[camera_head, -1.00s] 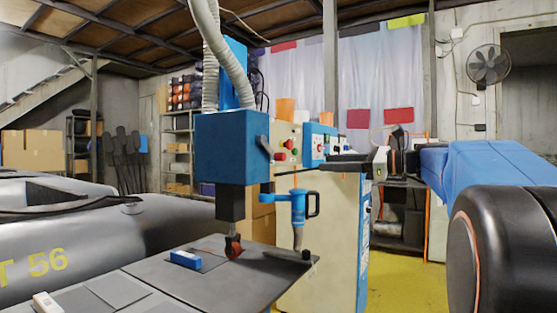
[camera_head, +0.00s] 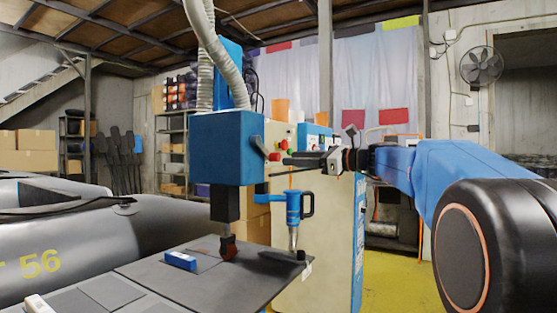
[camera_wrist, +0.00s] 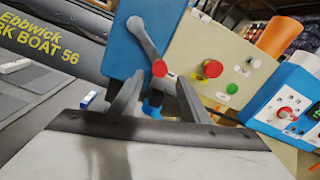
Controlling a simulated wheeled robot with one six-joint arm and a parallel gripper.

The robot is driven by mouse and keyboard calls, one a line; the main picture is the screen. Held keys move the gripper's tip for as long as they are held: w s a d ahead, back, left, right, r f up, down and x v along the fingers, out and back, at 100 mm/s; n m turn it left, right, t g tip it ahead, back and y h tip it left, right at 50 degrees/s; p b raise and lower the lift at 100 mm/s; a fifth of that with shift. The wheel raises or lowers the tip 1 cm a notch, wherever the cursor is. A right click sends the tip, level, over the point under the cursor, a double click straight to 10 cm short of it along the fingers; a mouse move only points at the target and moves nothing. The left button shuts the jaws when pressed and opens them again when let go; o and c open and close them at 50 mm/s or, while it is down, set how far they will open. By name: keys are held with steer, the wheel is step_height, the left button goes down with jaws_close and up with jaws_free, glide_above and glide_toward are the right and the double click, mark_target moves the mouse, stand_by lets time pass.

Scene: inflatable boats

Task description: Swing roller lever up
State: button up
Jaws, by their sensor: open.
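The roller lever (camera_head: 260,147) is a grey bar with a red knob on the side of the blue machine head (camera_head: 228,150). In the wrist view the lever (camera_wrist: 146,42) slants down and right from its pivot to the red knob (camera_wrist: 160,67). My gripper (camera_head: 290,160) is at about the knob's height, just right of it in the head view. In the wrist view my gripper (camera_wrist: 158,97) has its two fingers spread, with the knob above the gap between them. The fingers look empty; whether they touch the lever cannot be told.
A cream control panel (camera_wrist: 215,65) with a red button stands right of the lever, with a blue control box (camera_wrist: 285,105) beyond. A blue-handled tool (camera_head: 293,207) stands below my gripper. The grey worktable (camera_head: 225,275) and a grey boat (camera_head: 150,230) lie left.

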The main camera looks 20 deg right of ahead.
mark_target(280, 158)
steer(key=shift+x, duration=3.3)
jaws_close()
